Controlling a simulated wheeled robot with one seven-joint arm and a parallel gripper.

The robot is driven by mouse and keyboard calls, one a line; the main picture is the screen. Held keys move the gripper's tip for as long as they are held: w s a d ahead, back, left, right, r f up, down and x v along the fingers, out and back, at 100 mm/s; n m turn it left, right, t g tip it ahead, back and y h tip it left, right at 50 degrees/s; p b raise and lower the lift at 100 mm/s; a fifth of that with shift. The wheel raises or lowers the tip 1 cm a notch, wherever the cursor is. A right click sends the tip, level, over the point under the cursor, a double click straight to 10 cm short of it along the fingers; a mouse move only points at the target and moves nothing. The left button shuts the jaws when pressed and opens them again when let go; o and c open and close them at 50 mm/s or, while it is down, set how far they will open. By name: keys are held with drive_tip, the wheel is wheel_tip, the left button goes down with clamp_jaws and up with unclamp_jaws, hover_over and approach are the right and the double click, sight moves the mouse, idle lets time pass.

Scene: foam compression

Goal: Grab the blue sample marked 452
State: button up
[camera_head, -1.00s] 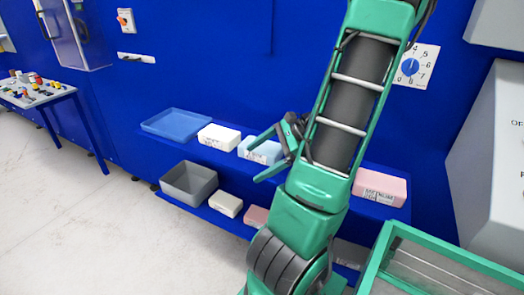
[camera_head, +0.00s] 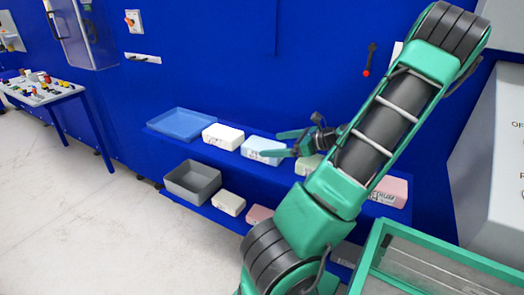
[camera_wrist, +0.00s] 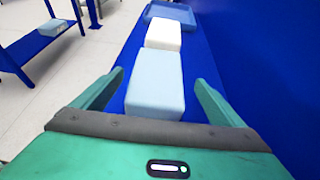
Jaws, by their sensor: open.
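A light blue foam block (camera_head: 263,149) lies on the upper blue shelf, between a white block and my gripper. In the wrist view the blue block (camera_wrist: 155,84) lies straight ahead, between my open fingers. My gripper (camera_head: 284,143) is open and empty, with its fingertips at the right end of the blue block. In the wrist view my gripper's fingers (camera_wrist: 157,85) stand on either side of the block, with gaps on both sides. The marking on the block is too small to read as 452.
On the upper shelf (camera_head: 160,136) are a white block (camera_head: 223,136), a blue tray (camera_head: 181,123), a greenish block (camera_head: 308,164) and a pink block (camera_head: 391,191). A grey bin (camera_head: 192,183), a cream block (camera_head: 228,202) and a pink block (camera_head: 258,215) are below. The blue wall stands close behind.

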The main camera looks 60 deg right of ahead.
sight(268, 145)
drive_tip(key=shift+x, duration=2.85)
drive_tip(key=shift+a, duration=0.2)
drive_tip(key=shift+c, duration=0.7)
drive_tip(key=c, duration=1)
